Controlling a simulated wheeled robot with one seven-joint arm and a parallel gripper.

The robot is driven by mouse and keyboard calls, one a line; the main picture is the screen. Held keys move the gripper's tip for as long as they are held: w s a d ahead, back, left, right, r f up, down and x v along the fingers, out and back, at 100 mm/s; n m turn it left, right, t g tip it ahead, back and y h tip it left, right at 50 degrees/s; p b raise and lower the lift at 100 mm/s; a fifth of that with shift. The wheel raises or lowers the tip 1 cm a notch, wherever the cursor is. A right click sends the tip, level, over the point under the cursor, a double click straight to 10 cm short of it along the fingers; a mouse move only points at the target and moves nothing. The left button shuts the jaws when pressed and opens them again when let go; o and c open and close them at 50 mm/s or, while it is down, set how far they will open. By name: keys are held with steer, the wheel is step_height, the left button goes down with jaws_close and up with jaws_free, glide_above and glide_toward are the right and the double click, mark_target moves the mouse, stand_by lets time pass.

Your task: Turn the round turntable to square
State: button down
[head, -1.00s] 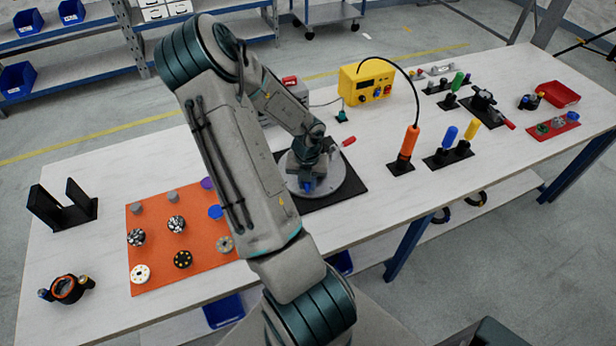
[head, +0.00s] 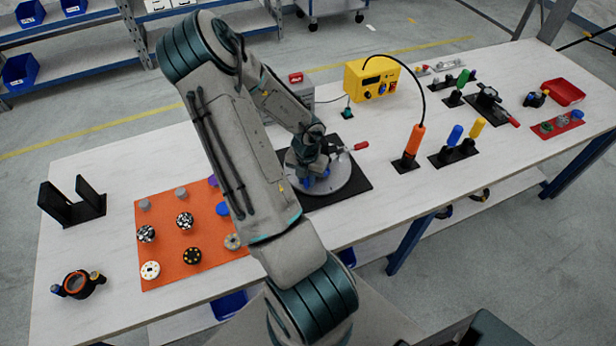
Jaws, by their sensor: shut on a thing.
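The round grey turntable (head: 346,186) lies on a black base plate (head: 362,183) in the middle of the bench. A clamp with a red handle (head: 361,146) sits at its far right edge, the handle pointing right. A small blue part (head: 305,181) shows at the near left of the disc, partly hidden. My gripper (head: 318,178) is down over the disc, shut on a part of the turntable. Its fingertips and the exact grip are hidden by my wrist. My arm covers the left side of the base plate.
Left of the turntable is an orange mat (head: 165,235) with several round parts. A yellow box (head: 371,78) with a cable stands behind, and a grey box (head: 300,92) behind my arm. An orange-handled tool (head: 414,143) stands upright to the right. The front bench strip is clear.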

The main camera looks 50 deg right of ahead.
steer(key=shift+d, duration=0.1)
steer(key=c, duration=1.3)
jaws_free()
steer(key=shift+r, duration=0.15)
step_height(320, 180, up, 14)
steer(key=shift+f+p, duration=0.2)
steer(key=shift+p, duration=0.5)
